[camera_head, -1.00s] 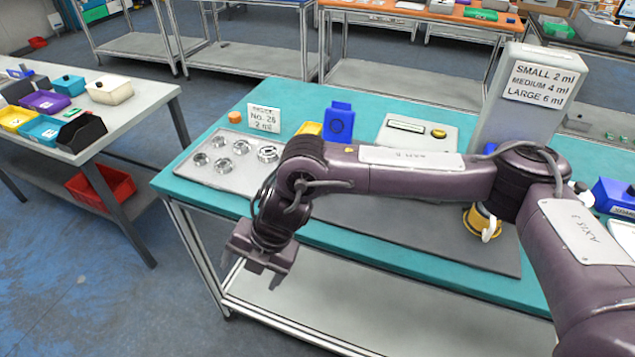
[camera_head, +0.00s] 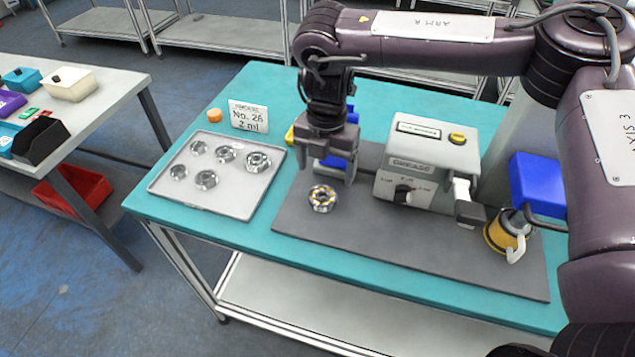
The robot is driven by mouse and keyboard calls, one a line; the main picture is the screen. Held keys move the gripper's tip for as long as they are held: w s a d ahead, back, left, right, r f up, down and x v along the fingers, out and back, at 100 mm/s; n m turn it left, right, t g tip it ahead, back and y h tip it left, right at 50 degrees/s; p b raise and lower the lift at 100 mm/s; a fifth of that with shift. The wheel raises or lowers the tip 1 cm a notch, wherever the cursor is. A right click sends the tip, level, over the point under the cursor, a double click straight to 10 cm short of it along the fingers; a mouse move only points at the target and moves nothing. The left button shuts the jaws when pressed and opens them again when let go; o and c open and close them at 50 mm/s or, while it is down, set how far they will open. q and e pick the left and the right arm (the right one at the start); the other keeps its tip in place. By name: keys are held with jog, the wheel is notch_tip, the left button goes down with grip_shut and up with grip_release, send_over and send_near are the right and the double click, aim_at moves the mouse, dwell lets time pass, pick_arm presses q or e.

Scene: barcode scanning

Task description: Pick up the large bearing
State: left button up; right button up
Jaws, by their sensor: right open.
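A bearing (camera_head: 322,198) with yellow-orange marks in its ring lies flat on the dark mat (camera_head: 400,252). Several metal bearings of differing size lie on the grey tray (camera_head: 212,204); the biggest-looking one (camera_head: 258,162) is at its right side. My right gripper (camera_head: 331,177) points down over the mat, open and empty, just behind and above the bearing on the mat. Its fingers look apart from that bearing. My left gripper is out of view.
A grease machine (camera_head: 428,152) with a knob stands right of my right gripper. A blue container (camera_head: 338,162) is partly hidden behind the gripper. A yellow pot (camera_head: 505,235), a blue bin (camera_head: 538,185), a label card (camera_head: 248,117) and an orange cap (camera_head: 214,116) are nearby. The mat's front is clear.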

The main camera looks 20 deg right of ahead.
aim_at(324, 196)
jog(key=shift+s+f+p, duration=0.3)
jog(key=shift+s+f, duration=0.25)
jog(key=shift+f, duration=0.2)
notch_tip(324, 196, down, 2)
jog(key=shift+w+a+f+p, duration=0.1)
jog(key=shift+p, duration=0.6)
jog(key=f, duration=0.2)
jog(key=shift+w+f, duration=0.25)
jog(key=shift+f, duration=0.25)
jog(key=c, duration=0.8)
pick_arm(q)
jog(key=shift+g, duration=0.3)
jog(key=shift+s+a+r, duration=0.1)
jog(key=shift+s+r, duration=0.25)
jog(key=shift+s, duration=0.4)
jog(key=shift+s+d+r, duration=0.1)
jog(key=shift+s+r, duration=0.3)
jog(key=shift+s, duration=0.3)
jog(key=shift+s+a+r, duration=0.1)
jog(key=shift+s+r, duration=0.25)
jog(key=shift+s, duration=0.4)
pick_arm(e)
jog(key=c, duration=0.5)
jog(key=shift+o, duration=0.2)
jog(key=shift+r, duration=0.1)
